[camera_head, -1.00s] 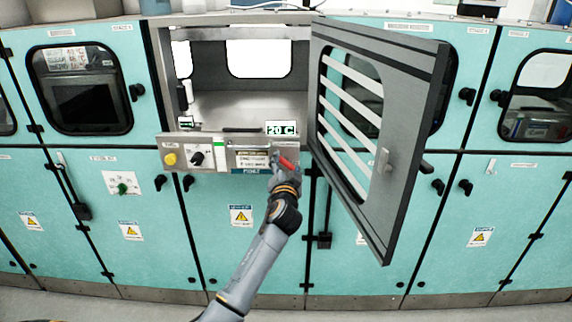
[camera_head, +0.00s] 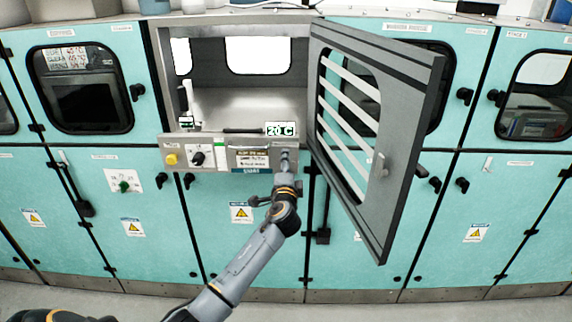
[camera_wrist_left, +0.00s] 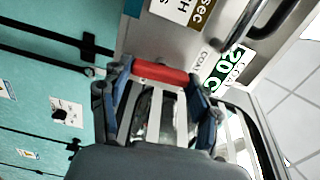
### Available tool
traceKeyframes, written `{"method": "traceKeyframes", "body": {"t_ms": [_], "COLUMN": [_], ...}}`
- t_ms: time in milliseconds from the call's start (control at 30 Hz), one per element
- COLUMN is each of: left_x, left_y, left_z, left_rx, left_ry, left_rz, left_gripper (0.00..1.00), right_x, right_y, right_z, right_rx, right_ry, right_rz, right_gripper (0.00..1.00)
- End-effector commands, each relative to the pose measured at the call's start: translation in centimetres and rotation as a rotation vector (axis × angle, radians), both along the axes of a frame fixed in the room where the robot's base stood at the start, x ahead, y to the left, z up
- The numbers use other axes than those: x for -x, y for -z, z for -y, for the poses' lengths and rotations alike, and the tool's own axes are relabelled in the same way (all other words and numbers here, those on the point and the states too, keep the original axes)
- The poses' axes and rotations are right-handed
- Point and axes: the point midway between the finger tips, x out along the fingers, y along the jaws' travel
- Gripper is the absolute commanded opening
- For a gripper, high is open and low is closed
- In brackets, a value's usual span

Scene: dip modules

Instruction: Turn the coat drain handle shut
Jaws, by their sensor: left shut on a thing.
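The red drain handle (camera_wrist_left: 160,73) shows in the left wrist view as a short red bar lying across between my left gripper's two blue-edged fingers. My left gripper (camera_wrist_left: 157,95) is shut on this bar. In the head view my left gripper (camera_head: 286,165) is at the right end of the control panel, below the open chamber, and hides the handle there. The handle's pivot and exact angle cannot be made out. My right gripper is not in view.
The control panel (camera_head: 222,139) carries a yellow button (camera_head: 171,159) and a black knob (camera_head: 197,158). A green 20 C display (camera_head: 280,129) sits above the gripper. The grey slatted door (camera_head: 405,165) stands open just to the right of my arm. Teal cabinets line both sides.

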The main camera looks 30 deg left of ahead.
Motion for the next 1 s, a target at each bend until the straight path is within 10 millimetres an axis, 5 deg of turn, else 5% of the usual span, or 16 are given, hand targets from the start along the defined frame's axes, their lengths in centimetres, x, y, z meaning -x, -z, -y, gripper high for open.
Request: {"method": "traceKeyframes", "body": {"t_ms": [700,733,800,1000], "left_x": [0.01,0.01,0.01,0.0], "left_y": [0.09,0.09,0.09,0.06], "left_z": [0.0,0.0,0.0,-0.01], "left_rx": [-0.063,-0.063,-0.062,-0.061], "left_ry": [0.0,0.0,0.0,0.0], "left_rz": [-0.039,-0.039,-0.038,-0.037], "left_gripper": [0.31,0.68,0.82,0.85], "right_x": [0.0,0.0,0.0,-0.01], "right_y": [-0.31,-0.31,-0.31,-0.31], "right_z": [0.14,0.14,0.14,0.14], "right_rx": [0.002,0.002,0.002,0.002], "right_ry": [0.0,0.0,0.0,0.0], "right_rz": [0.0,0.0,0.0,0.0], "right_gripper": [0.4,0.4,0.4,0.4]}}
